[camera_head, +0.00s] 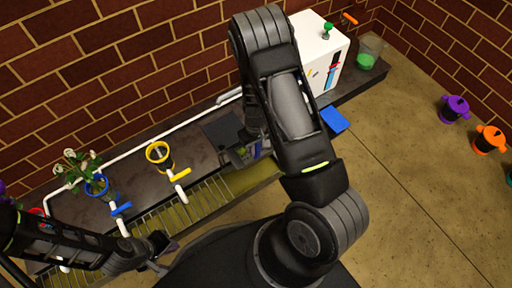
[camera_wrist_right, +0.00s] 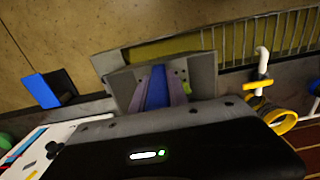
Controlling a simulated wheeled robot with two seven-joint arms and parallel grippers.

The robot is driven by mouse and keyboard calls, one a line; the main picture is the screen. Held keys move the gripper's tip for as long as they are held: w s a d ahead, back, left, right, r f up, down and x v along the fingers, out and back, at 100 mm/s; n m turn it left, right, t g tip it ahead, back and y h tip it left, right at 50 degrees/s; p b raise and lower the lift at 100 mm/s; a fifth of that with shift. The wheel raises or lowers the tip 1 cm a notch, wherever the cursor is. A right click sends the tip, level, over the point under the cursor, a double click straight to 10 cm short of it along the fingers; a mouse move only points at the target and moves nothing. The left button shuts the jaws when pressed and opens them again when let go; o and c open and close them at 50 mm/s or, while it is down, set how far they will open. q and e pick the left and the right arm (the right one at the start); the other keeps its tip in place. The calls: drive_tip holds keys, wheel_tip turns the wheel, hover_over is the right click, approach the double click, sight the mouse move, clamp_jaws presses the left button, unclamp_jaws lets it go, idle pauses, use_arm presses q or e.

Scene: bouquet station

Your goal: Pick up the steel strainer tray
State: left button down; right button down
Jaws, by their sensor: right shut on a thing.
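My right gripper (camera_wrist_right: 157,90) is low over the front edge of the counter. In the right wrist view its fingers are closed on a narrow blue piece, which looks like the grip of the steel strainer tray (camera_wrist_right: 157,86). Most of the tray cannot be told apart from the grey parts around the fingers. In the head view my right arm hides much of this gripper. My left gripper (camera_head: 160,255) is at the lower left, in front of the grated trough (camera_head: 190,208), apart from the counter and empty, with its fingers apart.
A yellow-rimmed pot (camera_head: 160,155) and a blue-rimmed pot with white flowers (camera_head: 96,185) stand on the counter. Yellow (camera_head: 180,175) and blue (camera_head: 121,209) taps rise at its front edge. A white box (camera_head: 318,50) and a blue block (camera_head: 334,119) are right.

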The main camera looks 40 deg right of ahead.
drive_tip(key=shift+r+p, duration=1.15)
drive_tip(key=shift+r, duration=0.4)
drive_tip(key=shift+r+p, duration=0.9)
drive_tip(key=shift+r, duration=0.25)
